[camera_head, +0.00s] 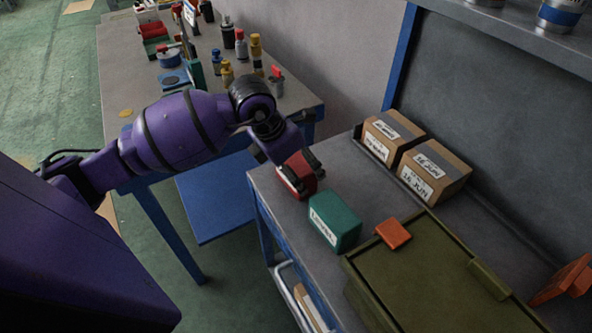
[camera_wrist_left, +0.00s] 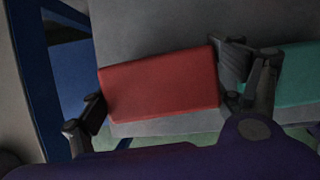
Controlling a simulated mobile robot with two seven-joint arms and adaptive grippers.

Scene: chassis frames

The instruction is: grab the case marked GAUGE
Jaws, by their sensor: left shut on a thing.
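A red case (camera_head: 295,176) stands at the left end of the grey bench. My left gripper (camera_head: 301,172) is over it from above, shut on it. In the left wrist view the red case (camera_wrist_left: 160,86) sits between the two fingers of my left gripper (camera_wrist_left: 165,108). No marking on the red case is readable in either view. A green case (camera_head: 335,221) with a white label stands just right of the red one; its lettering is too small to read surely. It also shows at the right of the left wrist view (camera_wrist_left: 298,76). My right gripper is out of view.
Two cardboard boxes (camera_head: 392,138) (camera_head: 433,172) stand at the back of the bench. Another table (camera_head: 130,72) with several bottles is behind.

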